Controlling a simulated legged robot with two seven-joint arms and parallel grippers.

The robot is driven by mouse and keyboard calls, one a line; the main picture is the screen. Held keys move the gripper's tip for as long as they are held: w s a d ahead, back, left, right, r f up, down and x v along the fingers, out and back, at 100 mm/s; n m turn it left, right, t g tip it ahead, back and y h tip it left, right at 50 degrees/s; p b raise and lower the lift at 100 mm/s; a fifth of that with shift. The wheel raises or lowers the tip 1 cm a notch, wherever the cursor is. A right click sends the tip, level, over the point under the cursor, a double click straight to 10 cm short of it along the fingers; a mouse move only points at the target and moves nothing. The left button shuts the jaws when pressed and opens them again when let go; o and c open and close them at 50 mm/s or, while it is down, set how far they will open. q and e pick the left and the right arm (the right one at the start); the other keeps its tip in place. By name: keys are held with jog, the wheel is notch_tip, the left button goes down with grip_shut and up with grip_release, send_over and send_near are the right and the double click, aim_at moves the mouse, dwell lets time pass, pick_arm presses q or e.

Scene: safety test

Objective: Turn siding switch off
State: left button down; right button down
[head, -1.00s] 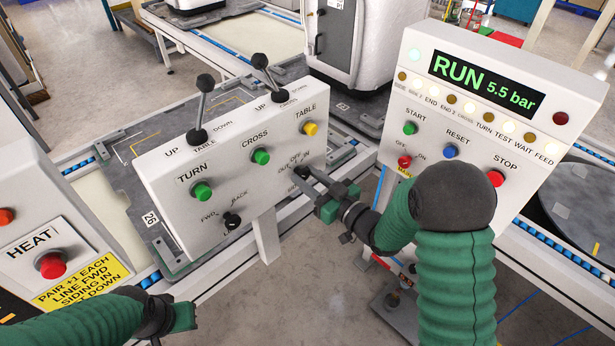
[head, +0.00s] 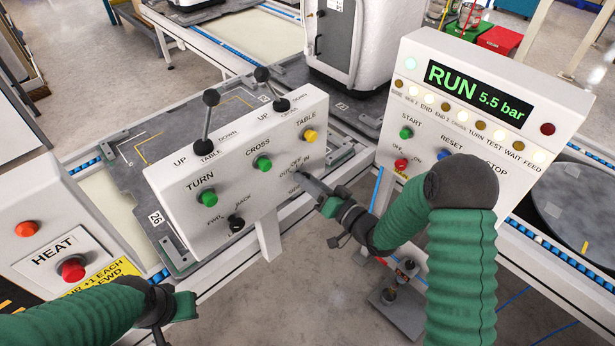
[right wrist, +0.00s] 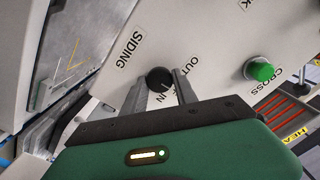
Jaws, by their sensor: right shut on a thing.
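The siding switch (right wrist: 158,79) is a small black round knob on the white control box (head: 222,240), beside the labels SIDING, OUT, OFF and IN. In the right wrist view it sits between the two grey fingers of my right gripper (right wrist: 160,88), which is shut on it. In the head view my right gripper (head: 306,180) reaches the lower right of the box face and hides the knob. Which label the knob points to cannot be made out. My left gripper (head: 178,308) is low at the left, away from the box; its fingers do not show clearly.
The box also has a green TURN button (head: 207,198), a green CROSS button (head: 263,164), a yellow TABLE button (head: 310,136), a FWD/BACK knob (head: 236,222) and two levers. A RUN panel (head: 478,92) stands right. A red HEAT button (head: 72,269) is near my left arm.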

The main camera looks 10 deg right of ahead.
jog(key=shift+w+d+m, duration=0.1)
jog(key=shift+d+m, duration=0.05)
jog(key=shift+m, duration=0.35)
jog(key=c, duration=1.4)
grip_release()
jog(key=o, duration=0.4)
jog(key=v, duration=1.7)
jog(key=shift+f+p, duration=0.1)
jog(key=shift+p, duration=0.2)
